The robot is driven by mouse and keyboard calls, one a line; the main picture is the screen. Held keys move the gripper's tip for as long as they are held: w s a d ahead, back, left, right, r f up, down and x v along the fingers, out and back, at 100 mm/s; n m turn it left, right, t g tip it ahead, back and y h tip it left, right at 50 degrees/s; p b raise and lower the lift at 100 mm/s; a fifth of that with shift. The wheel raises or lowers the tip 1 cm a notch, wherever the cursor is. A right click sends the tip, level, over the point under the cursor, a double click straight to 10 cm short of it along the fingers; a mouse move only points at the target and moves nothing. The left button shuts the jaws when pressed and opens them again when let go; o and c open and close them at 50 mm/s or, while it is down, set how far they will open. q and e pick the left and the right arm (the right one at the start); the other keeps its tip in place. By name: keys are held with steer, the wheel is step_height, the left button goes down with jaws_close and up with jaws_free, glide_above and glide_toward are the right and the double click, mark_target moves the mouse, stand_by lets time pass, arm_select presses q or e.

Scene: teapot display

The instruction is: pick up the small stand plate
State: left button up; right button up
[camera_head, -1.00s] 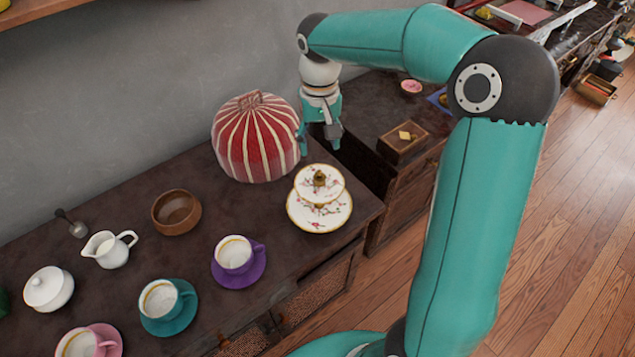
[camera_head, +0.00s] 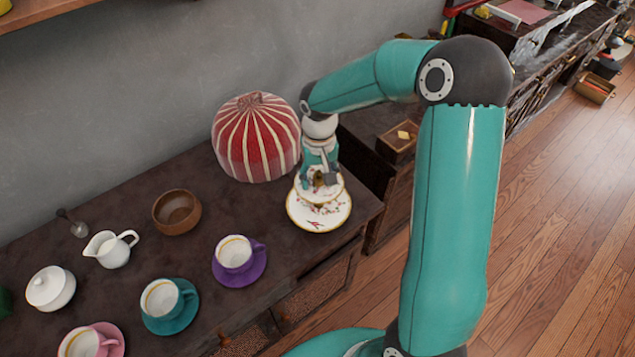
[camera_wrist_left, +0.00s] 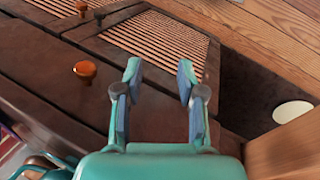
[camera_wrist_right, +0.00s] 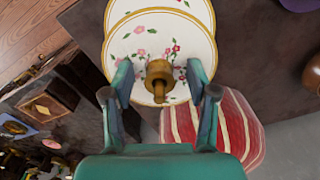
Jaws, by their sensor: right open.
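The small stand plate (camera_head: 337,194) is the upper tier of a white floral two-tier stand, above the large lower plate (camera_head: 318,224). A gold-brown knob (camera_wrist_right: 159,82) rises from its middle. My right gripper (camera_head: 318,180) is over the small plate and partly hides it in the head view. In the right wrist view the fingers of the right gripper (camera_wrist_right: 159,72) are open, one on each side of the knob, with gaps visible. My left gripper (camera_wrist_left: 158,75) is open and empty in the left wrist view, over the cabinet front; the head view does not show it.
A red-and-white striped dome (camera_head: 257,138) stands close behind the stand to the left. A purple cup (camera_head: 235,254), a brown bowl (camera_head: 176,212) and a white creamer (camera_head: 110,248) are further left. A lower cabinet with a small box (camera_head: 398,145) is to the right.

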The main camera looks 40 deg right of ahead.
steer(key=shift+c, duration=0.5)
steer(key=shift+s, duration=0.1)
jaws_close()
steer(key=shift+r, duration=0.1)
